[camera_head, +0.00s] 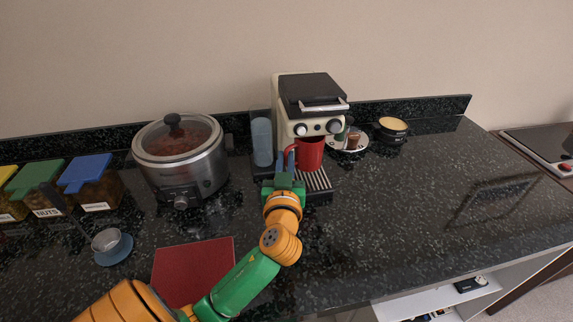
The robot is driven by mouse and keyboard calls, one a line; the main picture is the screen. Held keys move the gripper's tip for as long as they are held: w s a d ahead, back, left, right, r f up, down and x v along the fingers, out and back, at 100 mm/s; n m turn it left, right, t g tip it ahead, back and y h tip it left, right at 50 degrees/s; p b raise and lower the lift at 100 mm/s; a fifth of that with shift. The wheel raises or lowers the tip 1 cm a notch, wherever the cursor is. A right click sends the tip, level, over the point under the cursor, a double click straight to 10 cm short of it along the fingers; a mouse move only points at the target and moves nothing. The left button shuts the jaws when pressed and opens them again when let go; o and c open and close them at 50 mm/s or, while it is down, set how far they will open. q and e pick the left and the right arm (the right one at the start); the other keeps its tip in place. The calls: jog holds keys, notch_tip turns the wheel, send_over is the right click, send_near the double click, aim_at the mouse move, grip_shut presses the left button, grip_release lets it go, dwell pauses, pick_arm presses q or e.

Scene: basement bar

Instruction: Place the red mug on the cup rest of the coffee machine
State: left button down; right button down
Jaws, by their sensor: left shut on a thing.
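The red mug (311,154) is at the front of the cream coffee machine (298,112), under its knobs and over the slatted cup rest (318,181). It looks upright. My left gripper (287,160) is shut on the mug's left side, near its handle. Whether the mug's base touches the cup rest cannot be told from this angle. My right gripper is not in view.
A slow cooker (181,158) stands left of the machine. The counter (420,210) is clear on the right.

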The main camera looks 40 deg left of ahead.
pick_arm(q)
jog(key=shift+w+a+r, duration=0.15)
jog(key=shift+w+a, duration=0.2)
jog(key=f, duration=0.3)
jog(key=shift+w+a+f, duration=0.1)
jog(key=shift+w+f, duration=0.15)
jog(key=shift+f, duration=0.15)
